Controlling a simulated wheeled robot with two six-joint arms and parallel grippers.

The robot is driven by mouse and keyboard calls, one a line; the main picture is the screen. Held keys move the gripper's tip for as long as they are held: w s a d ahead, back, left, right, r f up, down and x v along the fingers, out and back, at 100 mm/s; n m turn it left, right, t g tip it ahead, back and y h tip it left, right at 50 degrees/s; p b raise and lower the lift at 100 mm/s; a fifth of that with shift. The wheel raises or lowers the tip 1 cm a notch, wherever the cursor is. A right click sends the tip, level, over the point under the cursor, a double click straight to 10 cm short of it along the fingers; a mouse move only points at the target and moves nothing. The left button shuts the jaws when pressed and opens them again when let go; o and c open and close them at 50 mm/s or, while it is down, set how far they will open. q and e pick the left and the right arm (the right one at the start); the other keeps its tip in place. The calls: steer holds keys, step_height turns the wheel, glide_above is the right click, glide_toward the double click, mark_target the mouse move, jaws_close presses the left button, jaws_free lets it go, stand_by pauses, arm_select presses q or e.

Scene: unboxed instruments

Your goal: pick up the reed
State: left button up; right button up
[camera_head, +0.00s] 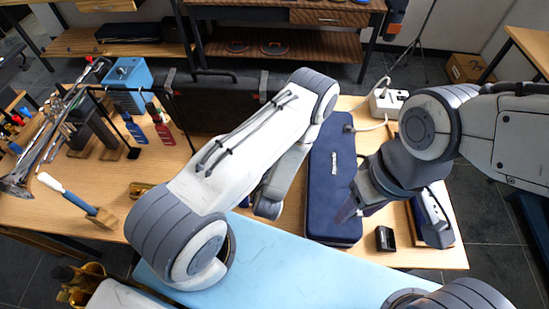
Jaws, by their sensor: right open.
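My right gripper (393,223) comes down from the right over the right part of the wooden table. Its two dark fingers are spread wide apart, with nothing seen held between them. A small black box (385,239) lies on the table below and between the fingers. I cannot make out a reed for certain; it may be too small to tell or hidden. My left arm reaches across the middle and folds back down. Its gripper is hidden behind the arm.
A long navy instrument case (334,180) lies left of the right gripper. A brown board with a blue-and-white item (433,210) lies to its right. A white power strip (387,103) is behind. Bottles (162,128), a blue box (128,84) and a trumpet-like instrument (48,133) stand left.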

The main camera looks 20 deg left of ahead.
arm_select(q)
steer(key=shift+w+a+f, duration=0.15)
steer(key=shift+w+f, duration=0.05)
steer(key=shift+w, duration=0.15)
jaws_close()
steer(key=shift+r, duration=0.1)
step_height(320, 180, up, 9)
steer(key=shift+f, duration=0.15)
step_height(320, 180, up, 9)
steer(key=p, duration=0.7)
